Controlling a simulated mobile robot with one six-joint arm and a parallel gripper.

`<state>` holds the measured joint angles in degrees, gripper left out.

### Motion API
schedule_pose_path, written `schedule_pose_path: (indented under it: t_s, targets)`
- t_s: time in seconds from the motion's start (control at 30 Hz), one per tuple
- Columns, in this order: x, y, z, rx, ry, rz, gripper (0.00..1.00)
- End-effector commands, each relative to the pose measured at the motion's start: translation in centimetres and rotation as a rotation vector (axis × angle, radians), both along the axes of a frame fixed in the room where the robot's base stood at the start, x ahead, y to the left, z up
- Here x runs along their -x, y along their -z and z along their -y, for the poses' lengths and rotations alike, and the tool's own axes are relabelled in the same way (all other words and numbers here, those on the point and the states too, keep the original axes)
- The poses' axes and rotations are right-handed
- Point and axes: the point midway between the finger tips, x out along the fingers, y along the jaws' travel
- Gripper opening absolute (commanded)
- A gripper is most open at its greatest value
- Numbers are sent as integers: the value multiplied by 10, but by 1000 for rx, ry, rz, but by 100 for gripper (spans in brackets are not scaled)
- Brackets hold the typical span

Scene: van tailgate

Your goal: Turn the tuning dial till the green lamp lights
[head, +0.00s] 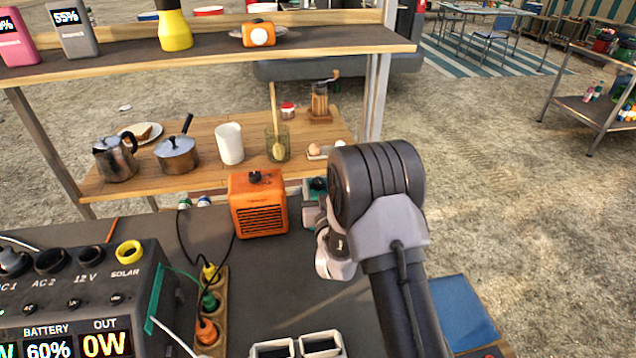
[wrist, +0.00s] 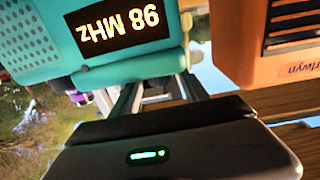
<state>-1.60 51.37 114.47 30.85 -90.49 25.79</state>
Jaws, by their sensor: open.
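The teal radio (wrist: 125,35) appears upside down in the wrist view, with an orange display reading 98 MHz and a speaker grille at left. In the head view only a small teal part of the radio (head: 311,188) shows beside the orange box; my arm covers the rest. My gripper (wrist: 158,90) is open at the radio, its grey fingers reaching towards the radio's edge. I cannot make out the tuning dial or tell whether the fingers touch it. No lit lamp shows on the visible part of the radio. A small green light glows on the dark housing nearest the wrist camera.
An orange heater (head: 258,204) stands close left of the radio. A power station (head: 75,290) and a power strip (head: 212,305) with plugs and cables lie further left. A shelf (head: 330,42) runs behind.

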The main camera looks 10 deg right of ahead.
Motion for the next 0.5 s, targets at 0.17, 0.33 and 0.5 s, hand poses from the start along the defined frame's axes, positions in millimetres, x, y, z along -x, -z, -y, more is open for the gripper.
schedule_pose_path:
  t_s: [0.17,0.33,0.5]
  targets:
    - [-17,1,1,0,0,0,53]
    - [-21,0,1,0,-1,-1,53]
    - [-21,0,1,0,-1,-1,47]
